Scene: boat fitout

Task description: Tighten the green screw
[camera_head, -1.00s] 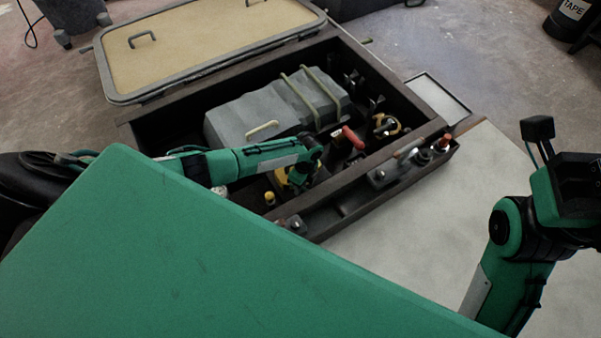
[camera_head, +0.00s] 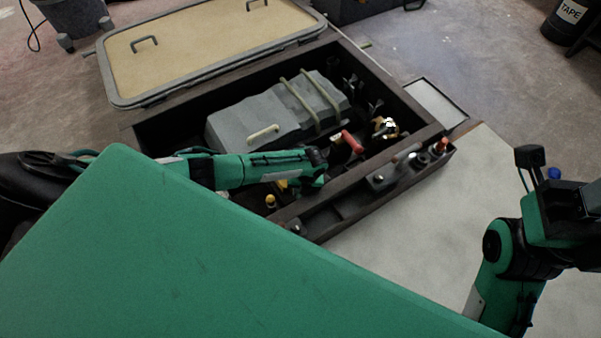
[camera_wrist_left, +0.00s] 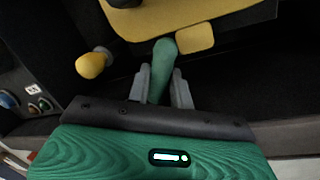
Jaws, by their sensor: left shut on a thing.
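The green screw (camera_wrist_left: 163,62) shows in the left wrist view as a green rounded handle standing between my left gripper's grey fingers (camera_wrist_left: 163,88). The fingers are shut on it, one on each side. Its lower part is hidden between the fingers. In the head view my left gripper (camera_head: 316,181) reaches into the dark open compartment (camera_head: 178,132), and the screw is hidden there. My right arm is at the right edge of the head view, and its fingers are out of frame.
A yellow part (camera_wrist_left: 195,38) lies just beyond the screw, with a yellow knob (camera_wrist_left: 91,65) to its left. A grey ribbed block (camera_head: 245,115), a red-handled item (camera_head: 352,141) and a side tray (camera_head: 350,207) are nearby. The pale deck (camera_head: 420,230) is clear.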

